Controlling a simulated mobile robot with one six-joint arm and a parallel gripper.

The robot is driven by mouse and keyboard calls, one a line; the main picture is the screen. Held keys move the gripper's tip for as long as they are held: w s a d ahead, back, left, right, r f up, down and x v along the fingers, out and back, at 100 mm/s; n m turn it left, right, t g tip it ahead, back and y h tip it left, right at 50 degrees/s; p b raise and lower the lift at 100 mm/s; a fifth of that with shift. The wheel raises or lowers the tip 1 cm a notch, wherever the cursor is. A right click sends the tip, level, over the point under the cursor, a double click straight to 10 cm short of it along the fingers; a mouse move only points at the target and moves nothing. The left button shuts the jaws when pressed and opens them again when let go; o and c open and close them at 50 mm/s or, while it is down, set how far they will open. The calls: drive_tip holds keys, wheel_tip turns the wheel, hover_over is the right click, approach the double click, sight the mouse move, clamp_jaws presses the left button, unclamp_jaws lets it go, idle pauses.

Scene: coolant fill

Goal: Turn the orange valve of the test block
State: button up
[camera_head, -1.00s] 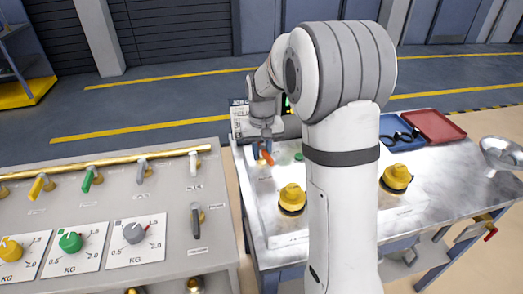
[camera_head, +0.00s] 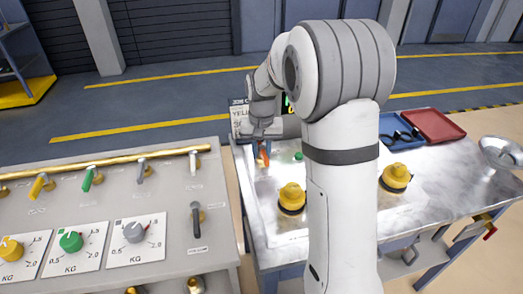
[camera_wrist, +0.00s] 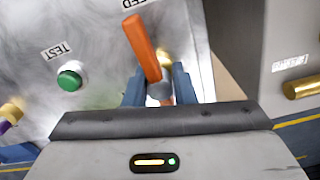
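The orange valve handle (camera_wrist: 143,48) stands out large in the wrist view, slanting up to the left from a grey part between my fingers. In the head view the orange valve handle (camera_head: 265,157) shows at the far left of the table top. My gripper (camera_wrist: 159,72) has its two blue fingers on either side of the valve, apart from each other. It also shows in the head view (camera_head: 259,160), pointing down at the valve. The fingers do not look clamped on the handle. The valve's base is mostly hidden by my gripper.
A green button (camera_wrist: 70,76) labelled TEST sits left of the valve in the wrist view. Two yellow knobs (camera_head: 292,197) (camera_head: 396,177) stand on the table. A grey valve panel (camera_head: 120,210) is at the left. Blue (camera_head: 402,143) and red (camera_head: 437,127) trays lie at the back right.

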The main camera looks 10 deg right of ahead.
sight(262, 147)
drive_tip(key=o, duration=0.4)
drive_tip(key=shift+o, duration=0.2)
drive_tip(key=shift+r, duration=0.1)
wheel_tip(262, 147, up, 8)
drive_tip(key=shift+f, duration=0.2)
drive_tip(key=s+n+t, duration=0.2)
drive_tip(key=s, duration=2.3)
drive_tip(key=shift+s+d+f+n+t+p, duration=0.15)
drive_tip(key=shift+s+d+n+t+p, duration=0.05)
drive_tip(key=shift+s+n+t+p, duration=0.15)
